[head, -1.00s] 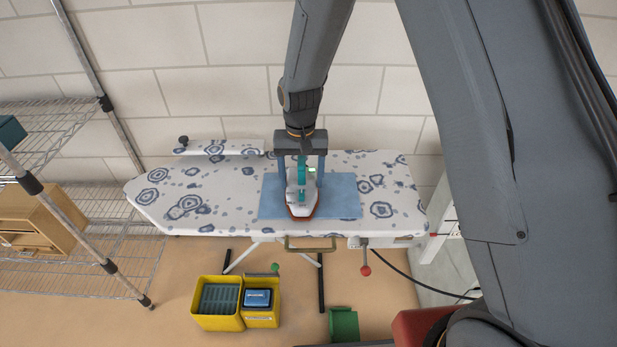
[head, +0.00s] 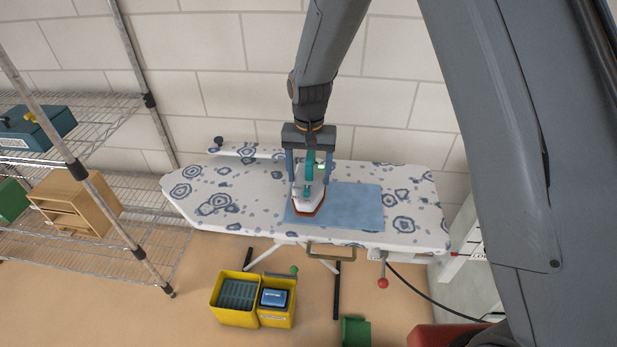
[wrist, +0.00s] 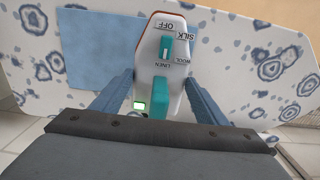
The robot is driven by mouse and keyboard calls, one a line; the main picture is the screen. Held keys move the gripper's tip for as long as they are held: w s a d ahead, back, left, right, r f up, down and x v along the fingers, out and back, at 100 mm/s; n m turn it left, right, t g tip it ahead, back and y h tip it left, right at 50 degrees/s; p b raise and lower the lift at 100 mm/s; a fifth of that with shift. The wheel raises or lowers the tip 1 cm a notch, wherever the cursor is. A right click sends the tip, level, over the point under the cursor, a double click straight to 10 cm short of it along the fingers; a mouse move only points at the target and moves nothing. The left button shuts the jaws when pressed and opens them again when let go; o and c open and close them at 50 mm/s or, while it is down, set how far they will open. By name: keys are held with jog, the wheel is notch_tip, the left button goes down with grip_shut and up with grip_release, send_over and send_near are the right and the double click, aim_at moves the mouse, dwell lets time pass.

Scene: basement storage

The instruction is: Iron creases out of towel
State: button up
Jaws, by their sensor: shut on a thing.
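The blue towel (head: 355,205) lies flat on the patterned ironing board (head: 262,215). The white iron (head: 308,192), with a teal handle and a red-brown lower edge, is over the towel's left part. My gripper (head: 310,170) is shut on the iron's handle from above. There the towel (wrist: 100,40) extends on one side of the iron. The iron's underside is hidden, so I cannot tell whether it touches the towel. I see no clear creases.
A wire shelf (head: 100,255) with a wooden box (head: 75,205) stands on the left. Yellow bins (head: 237,300) and a green bin (head: 355,332) are on the floor in front of the board. A red-knobbed lever (head: 382,282) hangs at the board's front, near a dark cable. A block wall is behind.

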aim_at(308, 160)
jog(key=shift+r+p, duration=1.05)
jog(key=shift+r, duration=0.95)
jog(key=shift+a, duration=0.1)
